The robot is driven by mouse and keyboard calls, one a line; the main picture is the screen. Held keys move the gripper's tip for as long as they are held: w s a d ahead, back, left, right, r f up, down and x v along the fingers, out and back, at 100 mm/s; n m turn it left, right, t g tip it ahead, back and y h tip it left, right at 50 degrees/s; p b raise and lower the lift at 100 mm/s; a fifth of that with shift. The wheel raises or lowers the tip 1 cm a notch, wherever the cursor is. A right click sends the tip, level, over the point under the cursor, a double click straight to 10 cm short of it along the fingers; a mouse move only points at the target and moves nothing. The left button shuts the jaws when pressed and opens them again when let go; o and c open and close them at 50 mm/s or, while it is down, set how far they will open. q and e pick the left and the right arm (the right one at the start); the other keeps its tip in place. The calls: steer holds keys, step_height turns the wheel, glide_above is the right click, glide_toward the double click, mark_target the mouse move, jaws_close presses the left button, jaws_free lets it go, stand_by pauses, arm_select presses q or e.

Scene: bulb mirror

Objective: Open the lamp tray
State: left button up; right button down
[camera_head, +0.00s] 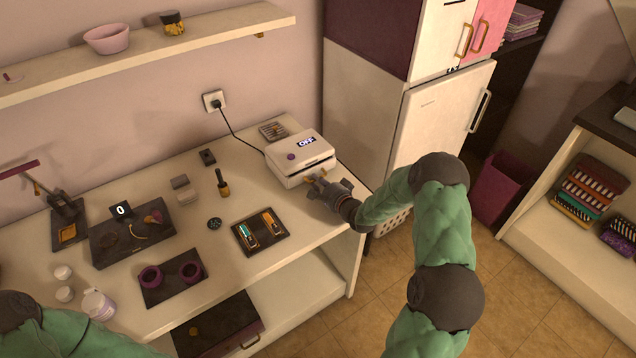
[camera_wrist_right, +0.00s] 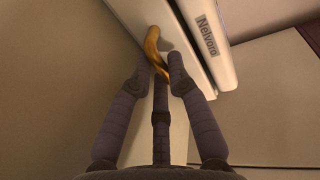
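The lamp is a white box (camera_head: 297,151) with a purple knob and a display reading "OFF", at the back right of the table. My right gripper (camera_head: 318,187) is at the lamp's front, at the handle. In the right wrist view my right gripper (camera_wrist_right: 160,70) has its fingertips around the handle's near end; whether they press on it is unclear. The tray appears in. My left gripper is out of view.
A power cord runs to the wall socket (camera_head: 214,100). A white fridge (camera_head: 437,120) stands right of the table.

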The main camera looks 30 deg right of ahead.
steer(key=p+v, duration=0.1)
steer(key=v, duration=0.2)
steer(key=f+v, duration=0.1)
steer(key=v, duration=0.2)
steer(key=f+p+v, duration=0.1)
steer(key=v, duration=0.2)
steer(key=shift+s+r+p, duration=0.15)
steer(key=shift+s+p, duration=0.15)
steer(key=shift+p, duration=0.05)
steer(key=shift+s, duration=0.4)
steer(key=c, duration=1.2)
jaws_free()
steer(key=v, duration=1.2)
